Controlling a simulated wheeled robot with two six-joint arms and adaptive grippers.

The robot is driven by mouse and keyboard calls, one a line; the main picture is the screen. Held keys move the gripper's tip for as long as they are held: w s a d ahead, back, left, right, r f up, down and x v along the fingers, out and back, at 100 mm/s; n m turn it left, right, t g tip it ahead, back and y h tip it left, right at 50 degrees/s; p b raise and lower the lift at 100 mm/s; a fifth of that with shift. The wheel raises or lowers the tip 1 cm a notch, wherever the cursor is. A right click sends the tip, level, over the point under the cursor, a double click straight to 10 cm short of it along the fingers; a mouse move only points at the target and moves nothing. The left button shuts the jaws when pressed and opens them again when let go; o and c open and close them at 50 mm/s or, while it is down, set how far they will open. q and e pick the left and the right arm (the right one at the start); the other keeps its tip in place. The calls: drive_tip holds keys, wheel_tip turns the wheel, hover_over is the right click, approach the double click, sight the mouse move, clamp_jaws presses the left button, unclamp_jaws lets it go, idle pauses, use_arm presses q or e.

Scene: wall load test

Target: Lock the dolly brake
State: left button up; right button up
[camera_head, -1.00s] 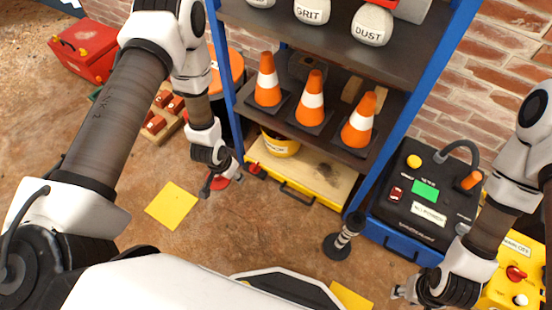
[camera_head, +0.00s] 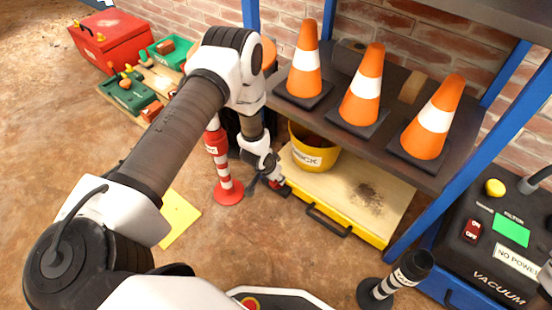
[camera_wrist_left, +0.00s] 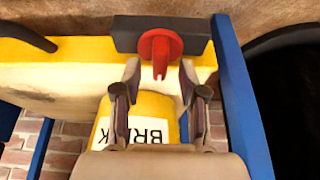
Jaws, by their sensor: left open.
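The dolly (camera_head: 345,195) is a low yellow platform with a pale wooden top and a black front handle, under the shelf. Its brake is a red lever on a dark block, clear in the left wrist view (camera_wrist_left: 160,50). In the head view, the brake at the dolly's left front corner is mostly hidden by my left gripper (camera_head: 274,184). In the wrist view my left gripper (camera_wrist_left: 161,82) is open, its two fingers either side of the lever's near end. I cannot tell whether they touch it. My right gripper is out of view.
A yellow bucket (camera_head: 313,157) stands on the dolly. A red-and-white post (camera_head: 218,150) stands close left of my left gripper. The blue shelf frame (camera_wrist_left: 238,95) rises beside it. A dark post (camera_head: 397,282) and the vacuum unit (camera_head: 485,255) stand to the right.

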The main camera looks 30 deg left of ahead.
use_arm(q)
drive_tip(key=shift+w+f, duration=0.15)
drive_tip(key=shift+f, duration=0.3)
drive_tip(key=shift+r, duration=0.1)
clamp_jaws()
